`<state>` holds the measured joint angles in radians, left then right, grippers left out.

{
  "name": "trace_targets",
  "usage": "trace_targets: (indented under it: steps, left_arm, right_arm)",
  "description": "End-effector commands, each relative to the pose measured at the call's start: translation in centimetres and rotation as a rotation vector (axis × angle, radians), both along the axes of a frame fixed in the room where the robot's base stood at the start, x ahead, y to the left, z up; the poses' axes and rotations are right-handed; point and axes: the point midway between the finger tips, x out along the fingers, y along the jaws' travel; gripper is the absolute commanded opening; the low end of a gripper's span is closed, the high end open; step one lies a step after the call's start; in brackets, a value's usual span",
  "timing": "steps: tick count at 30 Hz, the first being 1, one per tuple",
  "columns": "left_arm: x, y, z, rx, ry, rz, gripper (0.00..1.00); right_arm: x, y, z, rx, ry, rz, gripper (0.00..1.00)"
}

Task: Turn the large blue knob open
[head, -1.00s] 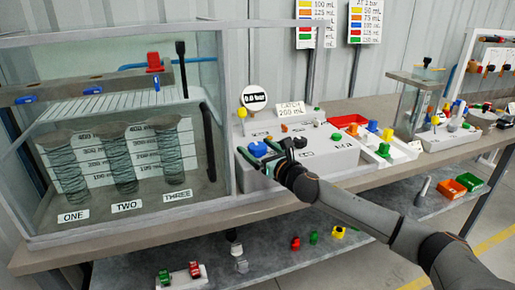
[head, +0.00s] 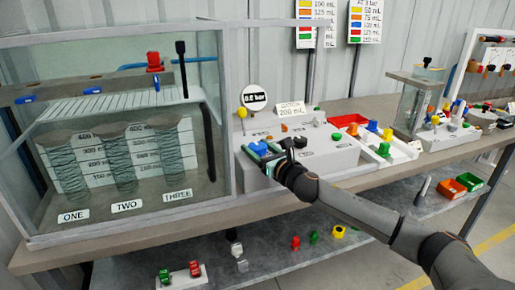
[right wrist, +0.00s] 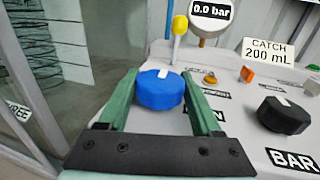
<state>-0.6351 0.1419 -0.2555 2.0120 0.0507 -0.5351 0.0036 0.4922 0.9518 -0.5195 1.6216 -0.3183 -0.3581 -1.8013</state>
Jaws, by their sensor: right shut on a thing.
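The large blue knob (right wrist: 160,90) is on the front left of the grey pump panel (head: 310,163), with a white mark pointing up and slightly right in the right wrist view. In the head view the blue knob (head: 257,147) is partly covered by my right gripper (head: 262,152). The green fingers of my right gripper (right wrist: 153,94) stand on both sides of the knob, shut on it. The round gauge (right wrist: 210,12) reads 0.0 bar in the right wrist view. My left gripper is not in view.
A black knob (right wrist: 285,114) sits right of the blue one. A yellow-topped lever (right wrist: 180,25) stands behind it. A glass tank (head: 228,110) with several coils is close on the left.

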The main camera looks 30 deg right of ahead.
Motion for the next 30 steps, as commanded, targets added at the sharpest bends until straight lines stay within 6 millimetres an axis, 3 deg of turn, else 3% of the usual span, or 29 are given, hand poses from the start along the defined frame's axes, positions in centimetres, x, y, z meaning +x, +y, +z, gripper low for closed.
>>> trace_targets:
  steps: [8,17,30]
  left_arm:
    - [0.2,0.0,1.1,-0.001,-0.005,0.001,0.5]
    - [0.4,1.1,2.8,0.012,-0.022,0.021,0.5]
    - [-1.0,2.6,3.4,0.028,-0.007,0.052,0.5]
  right_arm:
    - [0.0,0.1,0.2,0.003,0.0,-0.075,0.1]
    - [0.0,0.2,0.4,0.006,0.001,-0.29,0.1]
    - [0.0,0.1,0.2,0.002,0.001,-0.579,0.1]
